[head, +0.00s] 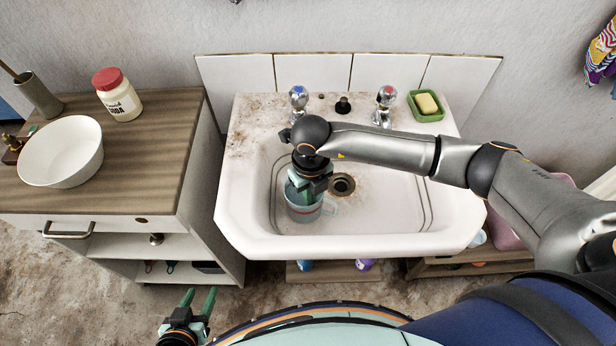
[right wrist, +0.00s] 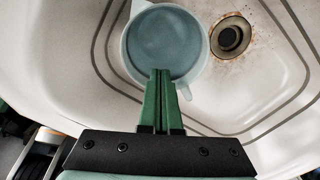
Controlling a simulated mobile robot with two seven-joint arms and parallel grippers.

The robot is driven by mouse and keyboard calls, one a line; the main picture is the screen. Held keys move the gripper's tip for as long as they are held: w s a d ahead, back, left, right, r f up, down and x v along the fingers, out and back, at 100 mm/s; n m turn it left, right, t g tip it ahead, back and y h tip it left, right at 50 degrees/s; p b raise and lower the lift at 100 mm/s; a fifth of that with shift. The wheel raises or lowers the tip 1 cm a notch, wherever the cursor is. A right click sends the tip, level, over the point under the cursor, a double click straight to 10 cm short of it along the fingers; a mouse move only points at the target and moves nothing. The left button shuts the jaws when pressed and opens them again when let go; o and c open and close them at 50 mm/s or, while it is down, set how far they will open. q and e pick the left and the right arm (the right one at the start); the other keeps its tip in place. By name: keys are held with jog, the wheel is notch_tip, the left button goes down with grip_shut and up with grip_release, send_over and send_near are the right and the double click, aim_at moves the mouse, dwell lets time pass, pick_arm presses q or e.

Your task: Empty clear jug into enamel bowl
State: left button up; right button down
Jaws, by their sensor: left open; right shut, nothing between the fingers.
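The clear jug (head: 304,212) stands upright in the sink basin, left of the drain. In the right wrist view the jug (right wrist: 165,38) looks filled with bluish-grey liquid, and its handle points to the lower right. My right gripper (head: 299,184) is above the jug. Its fingers (right wrist: 160,72) are shut with nothing between them and overlap the jug's near rim and opening; I cannot tell whether they touch it. The white enamel bowl (head: 60,152) sits on the wooden cabinet top at left. My left gripper (head: 200,301) is open and empty, low in front of the cabinet.
The white sink (head: 236,205) has a drain (head: 342,185), two taps (head: 298,97) and a green soap dish (head: 426,105). A red-lidded soda jar (head: 117,94) and a grey holder (head: 40,95) stand behind the bowl. The cabinet top (head: 150,170) is clear right of the bowl.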

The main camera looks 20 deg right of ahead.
notch_tip(320, 180, up, 9)
jog(key=p, duration=0.5)
jog(key=shift+w+f, duration=0.2)
jog(key=shift+w, duration=0.05)
jog(key=shift+d, duration=0.1)
dwell(0.4)
